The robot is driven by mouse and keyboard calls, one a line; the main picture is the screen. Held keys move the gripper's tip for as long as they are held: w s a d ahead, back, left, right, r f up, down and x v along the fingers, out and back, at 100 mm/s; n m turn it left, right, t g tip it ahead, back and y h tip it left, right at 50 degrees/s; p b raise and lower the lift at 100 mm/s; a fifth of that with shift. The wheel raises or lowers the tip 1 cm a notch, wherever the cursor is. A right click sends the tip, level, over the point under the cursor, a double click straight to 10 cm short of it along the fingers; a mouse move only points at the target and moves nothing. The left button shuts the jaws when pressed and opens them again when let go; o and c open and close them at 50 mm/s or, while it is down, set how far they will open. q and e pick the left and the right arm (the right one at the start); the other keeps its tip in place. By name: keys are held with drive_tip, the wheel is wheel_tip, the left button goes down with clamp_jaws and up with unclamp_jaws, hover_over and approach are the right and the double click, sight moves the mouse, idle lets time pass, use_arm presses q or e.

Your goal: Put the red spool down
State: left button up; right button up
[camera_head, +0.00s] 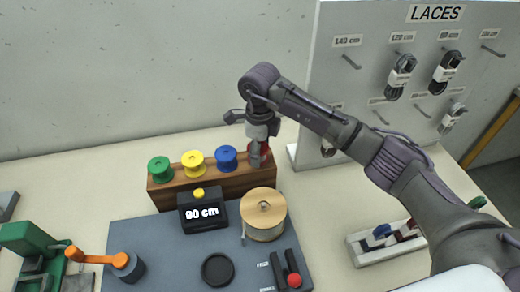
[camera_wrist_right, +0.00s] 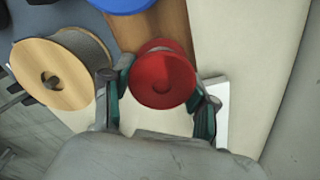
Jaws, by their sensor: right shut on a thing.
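The red spool (camera_wrist_right: 162,78) is between the fingers of my right gripper (camera_wrist_right: 160,90) in the right wrist view, and the gripper is shut on it. In the head view the red spool (camera_head: 262,149) is mostly hidden behind my right gripper (camera_head: 257,155), at the right end of the wooden rack (camera_head: 215,187). I cannot tell whether the spool touches the rack. Green (camera_head: 160,168), yellow (camera_head: 193,162) and blue (camera_head: 227,157) spools stand on the rack to its left. My left gripper is not in view.
A large wooden reel (camera_head: 264,212) and a black "90 cm" display box (camera_head: 202,212) stand just in front of the rack. The LACES board (camera_head: 395,90) rises to the right. A white tray (camera_head: 360,251) lies at lower right.

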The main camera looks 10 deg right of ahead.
drive_tip(key=o, duration=1.3)
drive_tip(key=shift+c, duration=0.2)
drive_tip(key=shift+r+p, duration=0.25)
drive_tip(key=shift+p, duration=0.15)
wheel_tip(320, 180, up, 10)
drive_tip(key=b, duration=0.3)
drive_tip(key=shift+r+b, duration=0.25)
drive_tip(key=shift+b, duration=0.1)
drive_tip(key=shift+r, duration=0.65)
